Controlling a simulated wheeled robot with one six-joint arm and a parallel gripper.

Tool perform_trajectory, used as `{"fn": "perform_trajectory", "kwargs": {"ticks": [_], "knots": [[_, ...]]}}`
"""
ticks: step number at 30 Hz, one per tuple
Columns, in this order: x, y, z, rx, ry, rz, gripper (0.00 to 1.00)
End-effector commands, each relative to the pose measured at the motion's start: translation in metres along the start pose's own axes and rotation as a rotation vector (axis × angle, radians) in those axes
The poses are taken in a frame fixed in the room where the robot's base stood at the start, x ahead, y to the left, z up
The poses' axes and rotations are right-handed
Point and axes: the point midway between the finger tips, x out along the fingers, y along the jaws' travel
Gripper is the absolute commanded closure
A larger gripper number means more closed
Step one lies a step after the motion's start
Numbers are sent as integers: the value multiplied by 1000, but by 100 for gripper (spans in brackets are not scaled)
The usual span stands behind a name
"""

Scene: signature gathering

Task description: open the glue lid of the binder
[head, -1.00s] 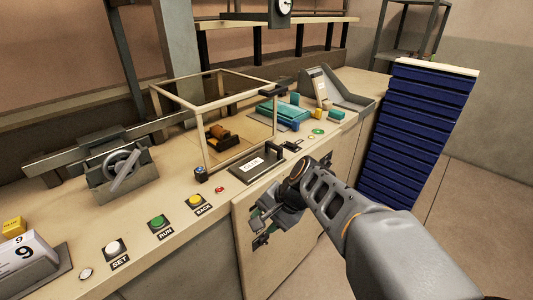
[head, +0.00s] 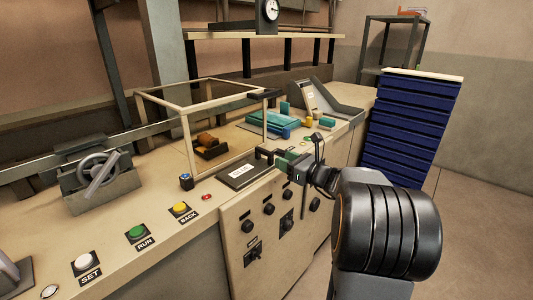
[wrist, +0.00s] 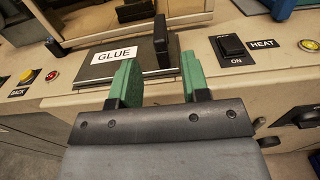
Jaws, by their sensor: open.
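The glue lid (head: 236,181) is a dark flat plate on the counter with a white label, and it lies closed. In the wrist view the lid (wrist: 92,72) shows its GLUE label (wrist: 113,54) and an upright black handle (wrist: 160,38) at its right side. My gripper (wrist: 160,75) is open, with green fingers spread to either side of the handle's line. The handle stands just beyond the fingertips, and nothing is between them. In the head view my gripper (head: 283,159) is at the right end of the lid, partly hiding the handle.
A framed clear guard (head: 187,135) stands behind the lid. A black HEAT switch (wrist: 231,46) is right of it. SET, RUN and BACK (head: 180,209) buttons are to the left. Knobs (head: 247,227) line the front panel below. A blue stack (head: 415,125) stands at the right.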

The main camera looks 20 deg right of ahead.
Motion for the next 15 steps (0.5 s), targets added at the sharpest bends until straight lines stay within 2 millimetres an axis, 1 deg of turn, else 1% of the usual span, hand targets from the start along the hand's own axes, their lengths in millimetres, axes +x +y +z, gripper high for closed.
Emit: {"fn": "perform_trajectory", "kwargs": {"ticks": [1, 6, 10, 15], "knots": [[11, 1, 0, 1, 1, 4, 57], [42, 1, 0, -2, 2, 3, 57], [60, 1, 0, -2, 3, 3, 57], [76, 0, 0, -2, 2, 1, 57]]}}
